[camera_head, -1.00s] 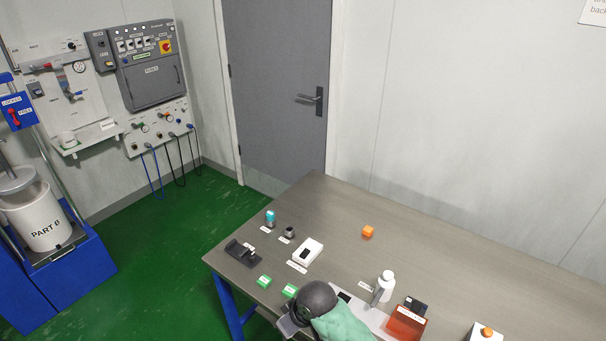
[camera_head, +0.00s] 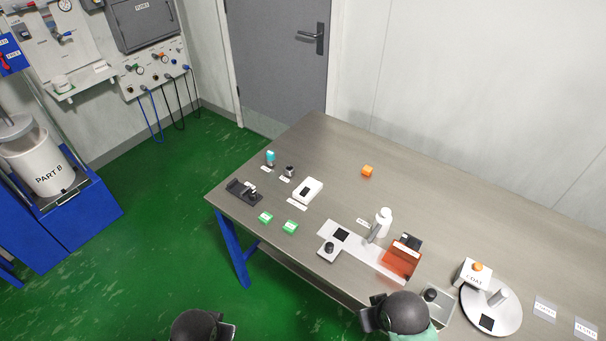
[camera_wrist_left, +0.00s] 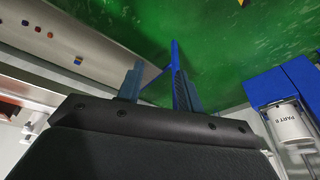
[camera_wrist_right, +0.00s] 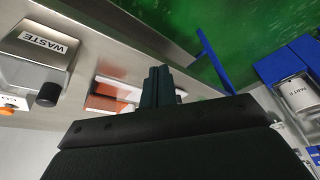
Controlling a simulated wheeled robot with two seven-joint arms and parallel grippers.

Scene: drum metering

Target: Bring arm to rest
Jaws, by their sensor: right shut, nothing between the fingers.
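My left gripper (camera_wrist_left: 157,85) shows in the left wrist view with its two fingers apart and nothing between them, over the green floor and the table's edge. In the head view my left wrist (camera_head: 195,326) is at the bottom edge, off the table; its fingers are not clear there. My right gripper (camera_wrist_right: 158,86) has its fingers together and empty in the right wrist view. In the head view my right wrist (camera_head: 402,312) is at the table's front edge, hiding part of that edge.
The table (camera_head: 310,150) carries a white bottle (camera_head: 383,222), an orange box (camera_head: 402,258), a round plate (camera_head: 491,310), an orange cube (camera_head: 367,171) and small green blocks (camera_head: 290,227). A WASTE container (camera_wrist_right: 40,55) is left of my right fingers. The PART B drum (camera_head: 45,165) stands left; floor between is clear.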

